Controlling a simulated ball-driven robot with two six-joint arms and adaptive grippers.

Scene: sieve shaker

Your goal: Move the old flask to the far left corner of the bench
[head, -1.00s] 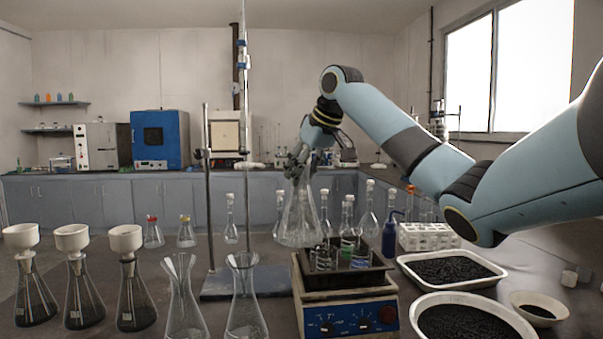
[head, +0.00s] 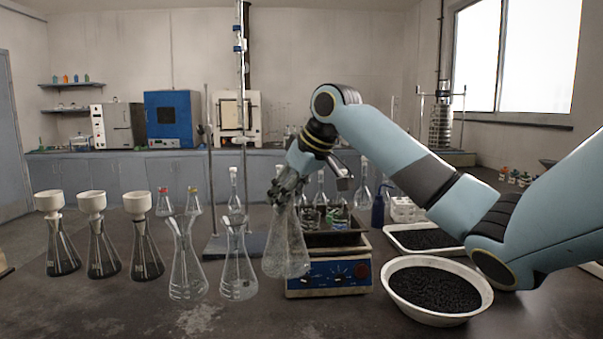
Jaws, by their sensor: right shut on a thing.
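My right gripper (head: 285,190) is shut on the neck of a large, cloudy conical flask (head: 287,248), which I take to be the old flask. The flask hangs nearly upright, in front of the left side of the blue shaker (head: 330,277). Whether its base touches the bench is hard to tell. My left gripper is not in view. The dark bench (head: 130,305) runs across the front, and its far left part shows behind the funnel flasks.
Two empty conical flasks (head: 187,265) (head: 239,265) stand just left of the held one. Three flasks with white funnels (head: 62,250) stand further left. A stand (head: 212,190) rises behind. A white bowl of black grains (head: 436,287) is at right. The front left bench is clear.

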